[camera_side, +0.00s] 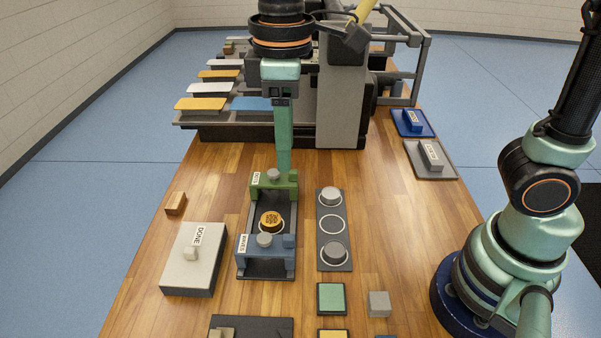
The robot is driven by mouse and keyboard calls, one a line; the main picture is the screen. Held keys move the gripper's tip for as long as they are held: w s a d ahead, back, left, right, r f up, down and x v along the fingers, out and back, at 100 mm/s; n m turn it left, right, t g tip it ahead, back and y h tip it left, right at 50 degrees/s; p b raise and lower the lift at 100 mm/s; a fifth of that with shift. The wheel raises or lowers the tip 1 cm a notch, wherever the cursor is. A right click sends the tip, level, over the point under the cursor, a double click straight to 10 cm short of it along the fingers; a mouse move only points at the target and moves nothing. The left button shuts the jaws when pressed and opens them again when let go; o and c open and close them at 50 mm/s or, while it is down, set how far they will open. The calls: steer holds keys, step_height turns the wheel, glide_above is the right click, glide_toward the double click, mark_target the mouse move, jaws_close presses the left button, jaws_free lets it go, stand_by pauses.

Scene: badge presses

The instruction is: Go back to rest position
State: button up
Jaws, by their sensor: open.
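My gripper (284,160) hangs down from the top of the side view, pointing straight down. Its long teal fingers are seen edge-on, so the gap between them does not show. The fingertips overlap the back edge of a green block with a grey knob (274,184) on a dark press tray; I cannot tell whether they touch it. No held object is visible. In the tray sits a round badge with an orange-brown pattern (271,219). In front of it is a blue block with a grey knob and a label (265,252).
A dark plate with round places (332,224) holds two grey discs, its middle place empty. A grey box marked DONE (189,269) stands left. A tall grey machine (343,105) stands behind. Green (331,298) and grey (379,304) blocks lie in front. Bare wood lies right of the plate.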

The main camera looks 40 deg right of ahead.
steer(key=s+d+m+t, duration=0.1)
steer(key=d+m+t, duration=0.4)
steer(key=d, duration=1.3)
steer(key=m, duration=0.4)
steer(key=shift+s+d+f+t, duration=0.2)
steer(key=shift+f+t, duration=0.1)
steer(key=shift+f, duration=0.1)
